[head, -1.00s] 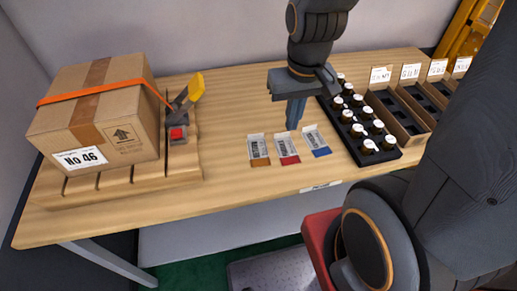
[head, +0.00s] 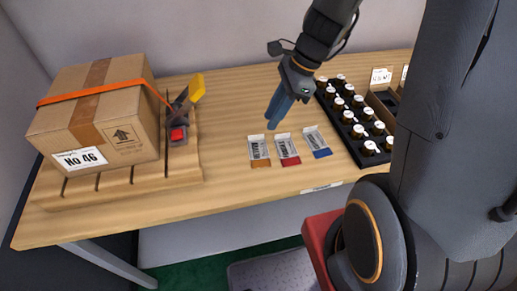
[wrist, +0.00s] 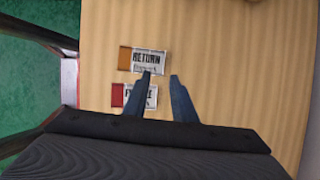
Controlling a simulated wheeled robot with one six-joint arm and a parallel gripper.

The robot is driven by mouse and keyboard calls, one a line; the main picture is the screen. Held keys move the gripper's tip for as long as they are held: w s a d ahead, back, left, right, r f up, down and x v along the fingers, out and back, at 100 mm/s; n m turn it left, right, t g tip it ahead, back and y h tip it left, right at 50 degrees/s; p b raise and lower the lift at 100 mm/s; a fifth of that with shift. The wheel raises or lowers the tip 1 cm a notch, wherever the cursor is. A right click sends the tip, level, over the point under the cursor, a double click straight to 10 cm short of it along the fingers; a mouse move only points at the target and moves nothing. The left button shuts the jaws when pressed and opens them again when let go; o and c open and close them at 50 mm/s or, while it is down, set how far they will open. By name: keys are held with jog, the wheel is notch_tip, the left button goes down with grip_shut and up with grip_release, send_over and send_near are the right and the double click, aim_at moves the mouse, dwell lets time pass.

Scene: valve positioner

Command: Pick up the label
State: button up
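Three labels lie in a row on the wooden table: one with an orange-brown end (head: 259,151), one with a red end (head: 287,149) and one with a blue end (head: 318,141). In the wrist view the orange-ended label (wrist: 142,60) reads "RETURN", and the red-ended label (wrist: 119,95) is partly covered by a finger. The blue-ended label is not visible there. My gripper (head: 271,125) is above the table, just behind the orange and red labels. In the wrist view its two blue fingers (wrist: 161,76) are apart with nothing between them.
A strapped cardboard box (head: 95,115) sits on a wooden pallet (head: 185,176) at left, with a yellow-handled tool (head: 187,92) beside it. A black tray of bottles (head: 372,160) and open cartons stand at right. The table between pallet and labels is clear.

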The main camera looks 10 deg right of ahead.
aim_at(259, 151)
jog(key=shift+w+p+x, duration=0.15)
jog(key=shift+p+x, duration=0.05)
jog(key=shift+x, duration=1.55)
jog(key=shift+w+p+x, duration=0.15)
jog(key=shift+w+x, duration=0.05)
jog(key=shift+x, duration=1.55)
grip_shut()
